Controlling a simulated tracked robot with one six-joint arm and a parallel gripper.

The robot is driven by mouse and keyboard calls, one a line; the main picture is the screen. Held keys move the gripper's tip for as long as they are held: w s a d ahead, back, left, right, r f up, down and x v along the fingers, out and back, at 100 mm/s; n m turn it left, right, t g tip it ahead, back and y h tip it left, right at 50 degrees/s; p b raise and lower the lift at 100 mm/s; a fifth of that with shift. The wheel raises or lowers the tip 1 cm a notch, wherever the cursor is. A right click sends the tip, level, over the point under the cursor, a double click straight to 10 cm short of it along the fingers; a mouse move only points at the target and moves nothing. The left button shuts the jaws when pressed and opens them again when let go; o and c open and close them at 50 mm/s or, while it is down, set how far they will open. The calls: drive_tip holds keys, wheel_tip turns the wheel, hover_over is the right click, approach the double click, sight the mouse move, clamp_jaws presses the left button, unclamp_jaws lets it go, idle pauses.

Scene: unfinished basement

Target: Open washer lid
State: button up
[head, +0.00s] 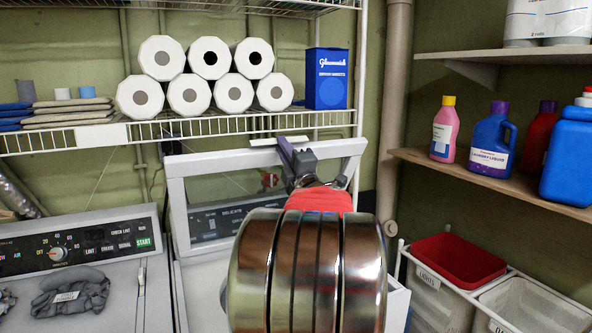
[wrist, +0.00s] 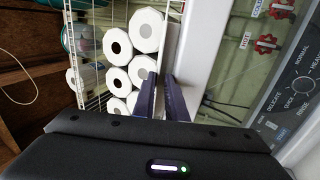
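The washer lid (head: 178,210) is a white frame with a clear window, raised and standing steeply in the head view. The washer's control panel shows through the window. In the wrist view the lid's white frame (wrist: 205,50) runs down just right of the fingers. My gripper (head: 284,146) is at the lid's top edge, right of its middle. My arm hides the lid's lower right and much of the washer top (head: 205,290).
A wire shelf (head: 230,122) with paper rolls (head: 188,95) and a blue box (head: 327,80) hangs just above and behind the lid. A second machine (head: 100,270) stands at left. Bottles sit on a wooden shelf (head: 480,175) at right, above the bins (head: 440,295).

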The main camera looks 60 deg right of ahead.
drive_tip(key=v, duration=1.2)
idle(0.4)
